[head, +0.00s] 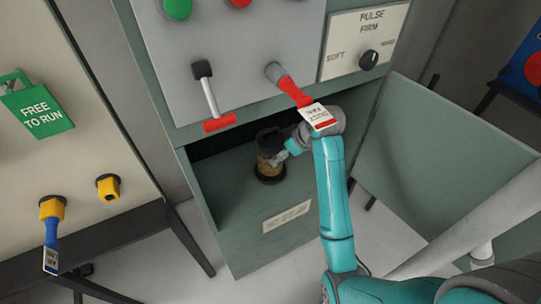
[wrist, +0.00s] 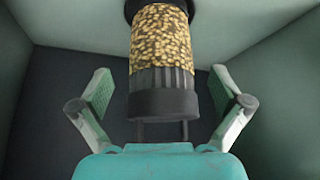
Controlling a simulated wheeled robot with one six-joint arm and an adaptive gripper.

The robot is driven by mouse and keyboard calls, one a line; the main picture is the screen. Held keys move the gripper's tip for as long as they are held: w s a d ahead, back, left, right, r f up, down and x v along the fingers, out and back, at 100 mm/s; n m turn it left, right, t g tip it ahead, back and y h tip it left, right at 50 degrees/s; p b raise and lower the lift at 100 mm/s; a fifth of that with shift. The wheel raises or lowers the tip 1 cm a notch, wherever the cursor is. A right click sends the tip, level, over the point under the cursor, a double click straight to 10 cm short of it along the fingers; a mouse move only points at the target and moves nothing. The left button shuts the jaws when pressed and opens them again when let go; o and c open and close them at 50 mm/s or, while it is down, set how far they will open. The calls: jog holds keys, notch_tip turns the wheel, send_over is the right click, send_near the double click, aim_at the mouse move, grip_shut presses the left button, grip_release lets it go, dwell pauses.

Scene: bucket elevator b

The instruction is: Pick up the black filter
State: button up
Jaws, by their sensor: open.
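The black filter (wrist: 163,92) stands in the wrist view as a cylinder with a ribbed black end nearest me, a speckled tan middle and a black flange at the far end. In the head view the filter (head: 269,157) stands upright inside the green cabinet (head: 232,205), partly hidden by my gripper. My gripper (head: 284,152) reaches into the cabinet opening beside it. In the wrist view my gripper (wrist: 160,93) is open, one finger on each side of the ribbed end, with a gap on both sides.
Above the opening is a grey panel (head: 235,60) with a lever (head: 207,90) and a red handle (head: 290,88) with a tag (head: 318,116). A green door (head: 450,150) stands open at the right. Cabinet walls surround the gripper closely.

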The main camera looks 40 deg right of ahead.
jog(key=w, duration=0.4)
jog(key=shift+w+a+f, duration=0.3)
jog(key=shift+w+f, duration=0.05)
jog(key=shift+w, duration=0.05)
jog(key=shift+w+f, duration=0.1)
jog(key=shift+f, duration=0.05)
jog(key=c, duration=1.2)
